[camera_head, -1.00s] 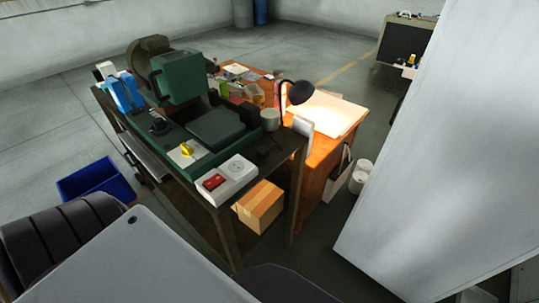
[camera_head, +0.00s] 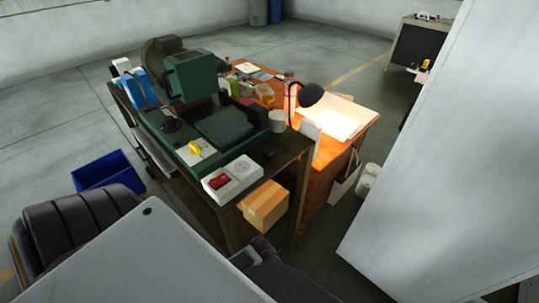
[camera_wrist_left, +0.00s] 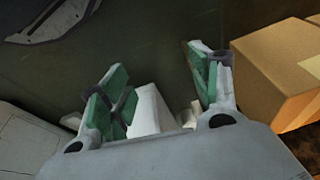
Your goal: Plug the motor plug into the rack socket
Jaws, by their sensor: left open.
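A white socket box (camera_head: 233,180) with a red switch and a round socket sits on the near corner of the dark metal bench (camera_head: 290,157) in the head view. A black round piece (camera_head: 170,124) lies farther back on the bench, and a small dark item (camera_head: 269,153) lies right of the socket box; I cannot tell whether either is the motor plug. My left gripper (camera_wrist_left: 157,62) is open in the wrist view, with green-padded fingers apart and nothing clearly gripped. A pale shape (camera_wrist_left: 150,110) shows behind and between them. My right gripper is not in view.
A green machine (camera_head: 190,75) fills the bench's back. A cardboard box (camera_head: 264,205) is under the near corner; a cardboard box also shows right of the fingers (camera_wrist_left: 270,80). A black lamp (camera_head: 310,95), blue bin (camera_head: 105,172) and large pale panel (camera_head: 440,150) surround the bench.

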